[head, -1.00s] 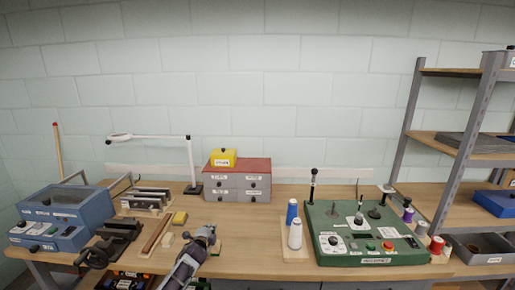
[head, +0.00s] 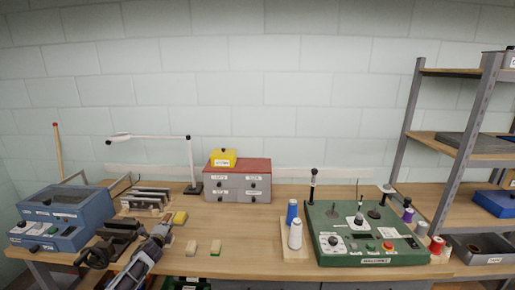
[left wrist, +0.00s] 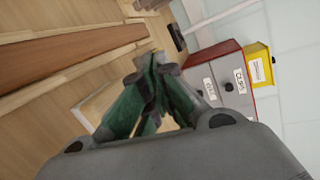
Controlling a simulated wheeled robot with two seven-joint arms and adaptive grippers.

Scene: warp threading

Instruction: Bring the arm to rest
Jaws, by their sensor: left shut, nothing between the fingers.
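My left gripper (head: 163,227) shows in the head view over the left half of the wooden workbench (head: 255,240), with my arm coming up from the bottom edge. In the left wrist view its green and grey fingers (left wrist: 155,72) meet at the tips, shut and empty. The gripper hides part of the bench around a brown wooden strip, which shows in the left wrist view (left wrist: 70,62). My right gripper is not in view.
A blue machine (head: 60,220) stands left. A red-topped drawer box (head: 238,185) and a lamp (head: 190,165) stand behind. A green control panel (head: 365,240) and thread spools (head: 295,233) stand right. The bench's middle is clear.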

